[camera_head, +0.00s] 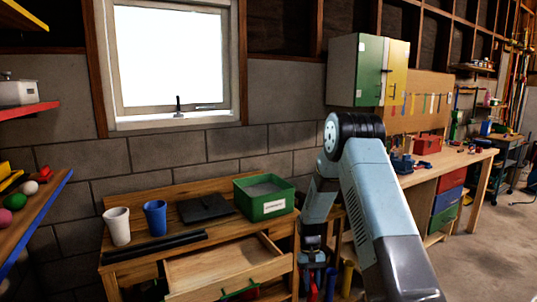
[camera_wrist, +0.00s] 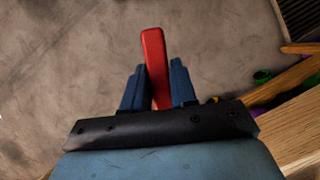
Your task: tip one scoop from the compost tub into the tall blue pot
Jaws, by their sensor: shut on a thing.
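The green compost tub (camera_head: 248,208), with a white label, stands on the wooden bench and holds dark grey material. The tall blue pot (camera_head: 155,217) stands upright to its left, beside a white pot (camera_head: 117,226). My gripper (camera_head: 318,284) hangs low at the bench's right end, below the tub's level. In the wrist view my gripper (camera_wrist: 157,85) is shut on a red bar-like handle (camera_wrist: 154,60) between its blue fingers. The floor lies beyond it. A bit of red also shows in the head view near the fingertips. I cannot see a scoop bowl.
A dark flat tray (camera_head: 205,208) lies between blue pot and tub. Black rods (camera_head: 155,247) lie along the bench front. An open drawer (camera_head: 225,265) juts out below. A workbench (camera_head: 440,165) stands right. A shelf (camera_head: 35,205) with coloured balls is at left.

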